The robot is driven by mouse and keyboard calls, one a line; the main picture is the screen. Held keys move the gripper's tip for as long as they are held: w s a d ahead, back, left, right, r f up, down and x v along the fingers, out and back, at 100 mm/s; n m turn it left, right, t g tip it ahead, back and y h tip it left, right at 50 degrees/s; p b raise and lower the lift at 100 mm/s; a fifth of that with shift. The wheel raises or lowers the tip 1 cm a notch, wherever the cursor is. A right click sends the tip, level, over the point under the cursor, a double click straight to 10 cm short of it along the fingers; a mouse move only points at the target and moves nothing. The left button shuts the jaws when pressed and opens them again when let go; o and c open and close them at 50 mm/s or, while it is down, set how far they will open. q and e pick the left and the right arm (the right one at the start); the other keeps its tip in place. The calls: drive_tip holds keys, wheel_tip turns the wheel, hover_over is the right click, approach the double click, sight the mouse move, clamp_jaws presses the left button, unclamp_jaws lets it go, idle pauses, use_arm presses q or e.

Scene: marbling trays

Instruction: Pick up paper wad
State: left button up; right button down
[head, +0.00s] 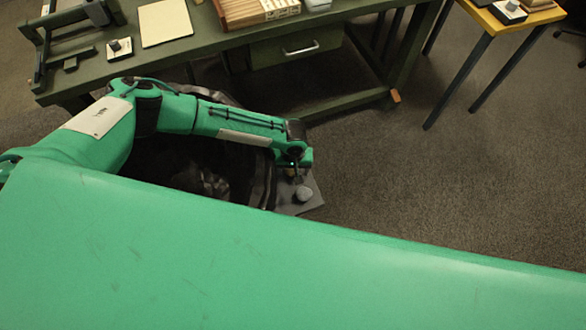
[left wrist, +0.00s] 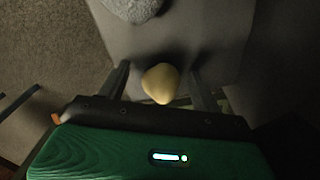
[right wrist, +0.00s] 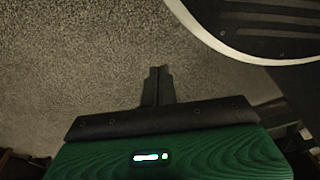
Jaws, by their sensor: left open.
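A pale yellow rounded lump (left wrist: 161,83), seemingly the paper wad, lies on a flat grey surface (left wrist: 205,35) between the fingers of my left gripper (left wrist: 160,85). Those fingers are open, with a gap on each side of the lump. In the head view my left gripper (head: 293,163) is low over the grey surface, and the lump (head: 290,172) is mostly hidden under it.
A green workbench (head: 215,48) with a drawer and a wooden box (head: 255,12) stands at the back. A small yellow-topped table (head: 490,22) is at the upper right. The carpet between them is free. Dark material lies beneath my left arm.

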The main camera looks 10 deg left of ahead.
use_arm(q)
drive_tip(key=c, duration=1.1)
use_arm(e)
drive_tip(key=shift+s+d+f, duration=0.1)
drive_tip(key=shift+s+f, duration=0.25)
drive_tip(key=shift+s, duration=0.45)
use_arm(q)
drive_tip(key=shift+o, duration=0.2)
use_arm(e)
drive_tip(key=shift+w, duration=0.1)
